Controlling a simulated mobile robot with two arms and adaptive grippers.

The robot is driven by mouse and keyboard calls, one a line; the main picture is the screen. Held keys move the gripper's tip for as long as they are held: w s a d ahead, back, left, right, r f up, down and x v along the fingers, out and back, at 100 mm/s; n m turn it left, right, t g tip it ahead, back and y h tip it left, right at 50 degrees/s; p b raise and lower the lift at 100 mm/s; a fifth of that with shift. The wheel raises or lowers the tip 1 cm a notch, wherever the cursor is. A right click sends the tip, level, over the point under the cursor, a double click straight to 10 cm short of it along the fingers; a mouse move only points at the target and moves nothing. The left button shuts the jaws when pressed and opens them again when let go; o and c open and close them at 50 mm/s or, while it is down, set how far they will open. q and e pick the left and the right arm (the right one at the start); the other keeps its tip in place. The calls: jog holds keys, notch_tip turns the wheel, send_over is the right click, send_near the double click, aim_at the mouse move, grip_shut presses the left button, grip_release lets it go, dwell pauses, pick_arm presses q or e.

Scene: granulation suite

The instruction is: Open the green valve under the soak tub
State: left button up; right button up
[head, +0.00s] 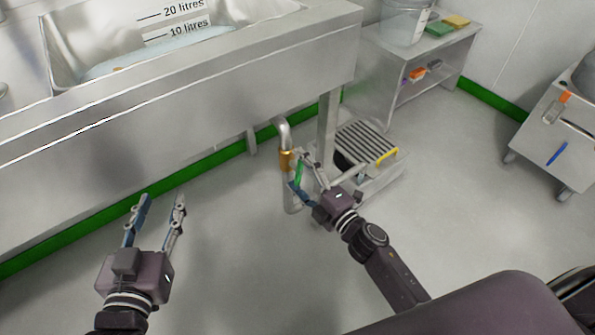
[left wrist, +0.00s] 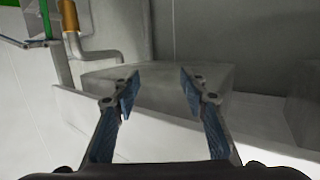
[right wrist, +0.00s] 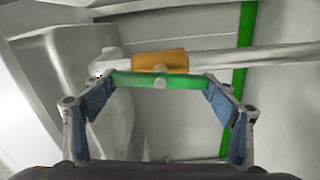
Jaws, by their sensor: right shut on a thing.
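The green valve handle (right wrist: 160,80) runs along the brass valve body (right wrist: 159,61) on the pipe under the soak tub (head: 190,95). In the head view the brass body (head: 286,160) sits on the pipe below the tub's front edge, with the green handle (head: 299,174) beside it. My right gripper (head: 299,174) is at the handle, and in the right wrist view its fingers (right wrist: 160,84) are shut on the handle's two ends. My left gripper (head: 160,204) is open and empty, in front of the tub at the left. The left wrist view shows its fingers (left wrist: 158,90) spread apart.
A step stool (head: 367,142) with a ribbed top stands just right of the valve. A steel shelf unit (head: 440,62) stands behind it, and a wheeled cart (head: 556,130) is at the right. The floor between them is clear.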

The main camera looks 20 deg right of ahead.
pick_arm(q)
jog(key=shift+w+d+r+t, duration=0.1)
jog(key=shift+r+t, duration=0.2)
jog(key=shift+r, duration=0.35)
jog(key=shift+w+d+r+t, duration=0.1)
jog(key=shift+r+t, duration=0.2)
jog(key=shift+r, duration=0.35)
pick_arm(e)
jog(key=shift+f+n, duration=0.1)
jog(key=shift+n, duration=0.9)
jog(key=o, duration=1.2)
jog(key=shift+c, duration=0.2)
jog(key=shift+s, duration=0.1)
jog(key=shift+s+d, duration=0.1)
jog(key=shift+s, duration=0.2)
jog(key=v, duration=1.1)
jog(key=shift+s, duration=0.1)
